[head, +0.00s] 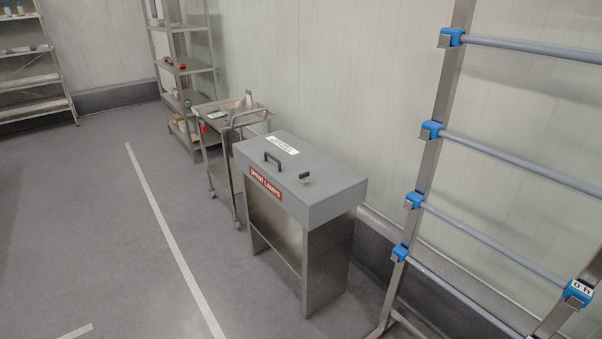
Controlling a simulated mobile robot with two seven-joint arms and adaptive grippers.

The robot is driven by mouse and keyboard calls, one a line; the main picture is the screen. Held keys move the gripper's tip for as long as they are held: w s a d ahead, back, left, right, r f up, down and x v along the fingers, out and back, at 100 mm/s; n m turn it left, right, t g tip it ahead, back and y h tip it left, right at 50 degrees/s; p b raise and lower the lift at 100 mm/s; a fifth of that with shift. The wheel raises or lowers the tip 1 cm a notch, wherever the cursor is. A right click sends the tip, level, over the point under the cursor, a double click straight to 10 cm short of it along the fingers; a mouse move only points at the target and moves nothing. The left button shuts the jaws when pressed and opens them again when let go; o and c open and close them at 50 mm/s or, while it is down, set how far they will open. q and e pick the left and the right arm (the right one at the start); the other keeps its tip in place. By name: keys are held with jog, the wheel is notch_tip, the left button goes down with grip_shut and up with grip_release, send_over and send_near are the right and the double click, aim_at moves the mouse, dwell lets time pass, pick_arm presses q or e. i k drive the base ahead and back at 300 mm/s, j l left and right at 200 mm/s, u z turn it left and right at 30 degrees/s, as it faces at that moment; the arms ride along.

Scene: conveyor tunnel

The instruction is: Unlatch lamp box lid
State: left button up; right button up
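The lamp box (330,200) is a grey box with a flat lid (325,168), on a steel stand in the middle of the head view. A red label (265,183) reading "SPENT LAMPS" is on its front. A dark handle (272,161) stands on the lid near the front edge. A small metal latch with a dark tip (305,178) sits to the right of the handle. The lid looks closed; whether the latch is fastened is too small to tell. Neither of my grippers shows in the head view.
A steel trolley (212,137) stands left of the box, with shelving (190,68) behind it. A tall rack with blue clamps and grey bars (510,155) stands at the right. The wall is close behind the box. The grey floor (90,220) at front left is clear.

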aim_at(302, 176)
jog(key=i+j+z, duration=0.1)
jog(key=i+j, duration=0.65)
jog(key=j, duration=0.1)
